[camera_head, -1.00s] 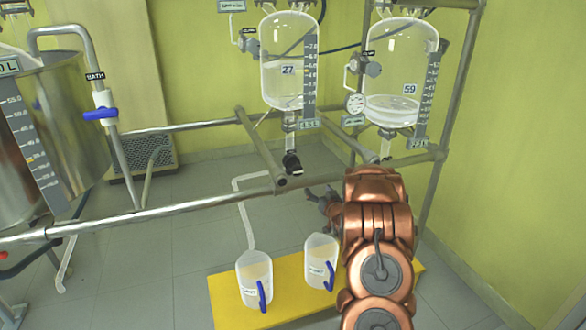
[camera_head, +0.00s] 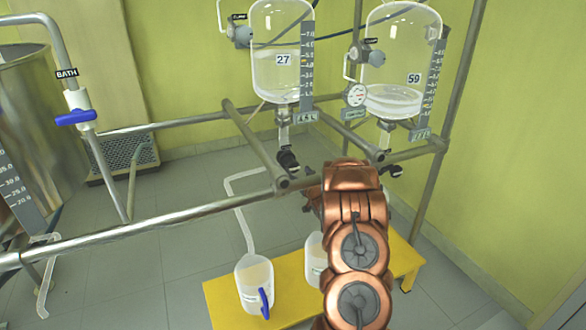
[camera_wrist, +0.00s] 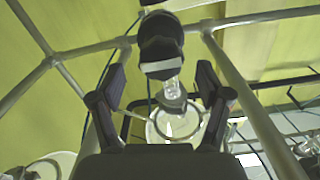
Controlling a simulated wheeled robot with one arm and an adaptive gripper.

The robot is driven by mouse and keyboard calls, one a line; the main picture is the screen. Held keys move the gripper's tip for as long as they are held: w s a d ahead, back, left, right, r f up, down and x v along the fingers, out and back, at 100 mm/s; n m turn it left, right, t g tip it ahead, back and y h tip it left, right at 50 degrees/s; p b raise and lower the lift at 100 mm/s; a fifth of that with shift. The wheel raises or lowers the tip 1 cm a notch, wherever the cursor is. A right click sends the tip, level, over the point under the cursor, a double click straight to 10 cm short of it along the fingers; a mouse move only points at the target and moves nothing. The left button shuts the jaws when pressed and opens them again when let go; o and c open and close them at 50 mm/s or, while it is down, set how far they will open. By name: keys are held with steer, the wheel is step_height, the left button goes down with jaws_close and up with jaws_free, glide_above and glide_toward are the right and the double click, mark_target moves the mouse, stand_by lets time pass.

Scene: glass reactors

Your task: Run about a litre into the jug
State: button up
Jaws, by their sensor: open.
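Two white jugs with blue handles stand on a yellow bench (camera_head: 225,308). The left jug (camera_head: 250,284) shows whole; the right jug (camera_head: 312,262) is mostly hidden behind my arm. Above hang glass vessel 27 (camera_head: 282,40) and glass vessel 59 (camera_head: 392,60), which has pale liquid low down. A black outlet valve (camera_head: 288,161) is under vessel 27 and another (camera_head: 396,171) under vessel 59. My gripper (camera_wrist: 161,72) is open in the wrist view, its fingers either side of and below a black valve knob (camera_wrist: 160,45). I cannot tell whether they touch it.
A metal rail (camera_head: 150,222) crosses in front of the vessels, with more frame bars around them. A white tube (camera_head: 238,208) runs down towards the left jug. A steel bath vessel (camera_head: 45,115) with a blue-handled tap (camera_head: 76,117) stands at the left. Grey floor is clear at lower left.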

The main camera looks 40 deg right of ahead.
mark_target(295, 168)
steer(key=shift+x, duration=1.9)
steer(key=c, duration=1.2)
